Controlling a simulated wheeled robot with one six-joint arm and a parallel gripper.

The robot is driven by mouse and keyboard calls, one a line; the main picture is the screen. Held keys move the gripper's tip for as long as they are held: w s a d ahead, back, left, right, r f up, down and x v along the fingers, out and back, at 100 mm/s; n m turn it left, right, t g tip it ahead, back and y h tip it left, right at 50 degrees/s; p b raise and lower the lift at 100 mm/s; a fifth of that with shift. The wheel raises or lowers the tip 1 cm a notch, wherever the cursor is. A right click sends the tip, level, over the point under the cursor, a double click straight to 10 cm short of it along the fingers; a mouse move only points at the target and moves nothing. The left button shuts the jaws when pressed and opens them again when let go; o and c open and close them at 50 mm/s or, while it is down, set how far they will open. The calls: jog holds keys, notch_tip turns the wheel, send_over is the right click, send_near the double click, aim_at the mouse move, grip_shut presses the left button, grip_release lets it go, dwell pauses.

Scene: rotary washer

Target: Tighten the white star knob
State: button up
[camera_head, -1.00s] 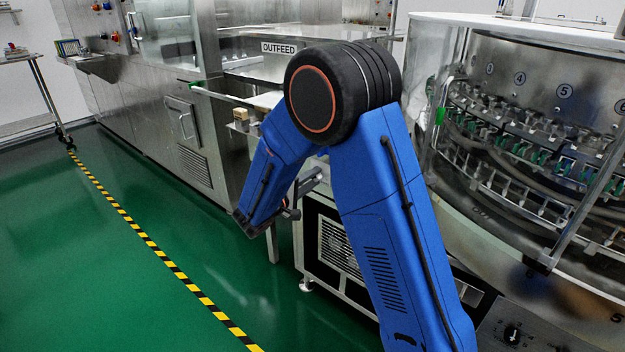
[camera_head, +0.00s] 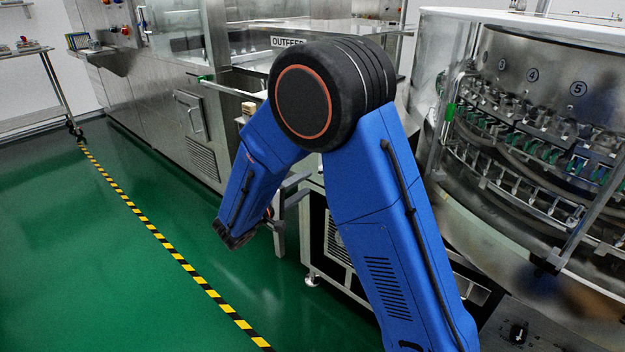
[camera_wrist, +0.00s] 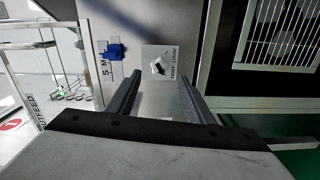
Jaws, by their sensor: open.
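The white star knob (camera_wrist: 158,66) sits on a small grey plate (camera_wrist: 172,55) marked TIGHT and LOOSE, in the upper middle of the wrist view. A dark pointer mark shows at the knob. My gripper (camera_wrist: 160,78) is open and empty, with its two fingers reaching towards the plate on either side of the knob's line. The knob appears beyond the fingertips, apart from them; the exact gap is hard to tell. In the head view the knob cannot be made out, and my blue arm hides much of that area.
A blue slider (camera_wrist: 115,52) on a lettered scale is left of the plate. A vented panel (camera_wrist: 282,32) is at the right. In the head view, the washer (camera_head: 520,150) stands right, the outfeed machine (camera_head: 185,75) behind, and green floor (camera_head: 90,270) is open at left.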

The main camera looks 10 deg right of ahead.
jog(key=v, duration=0.9)
jog(key=shift+d, duration=0.15)
jog(key=s+d+r+m+g+y, duration=0.2)
jog(key=s+d+g, duration=0.4)
jog(key=d, duration=0.4)
jog(key=s+d+r+m+g+y, duration=0.2)
jog(key=s+d+g, duration=0.1)
jog(key=s+d, duration=0.6)
jog(key=s+d+r+m+t+y, duration=0.1)
jog(key=s+y, duration=0.4)
jog(key=s, duration=0.4)
jog(key=s+t+y, duration=0.2)
jog(key=s+y, duration=0.3)
jog(key=s, duration=0.3)
jog(key=shift+s+d+r+m+y, duration=0.3)
jog(key=shift+s+d+r+m, duration=0.05)
jog(key=shift+d+r+m, duration=0.05)
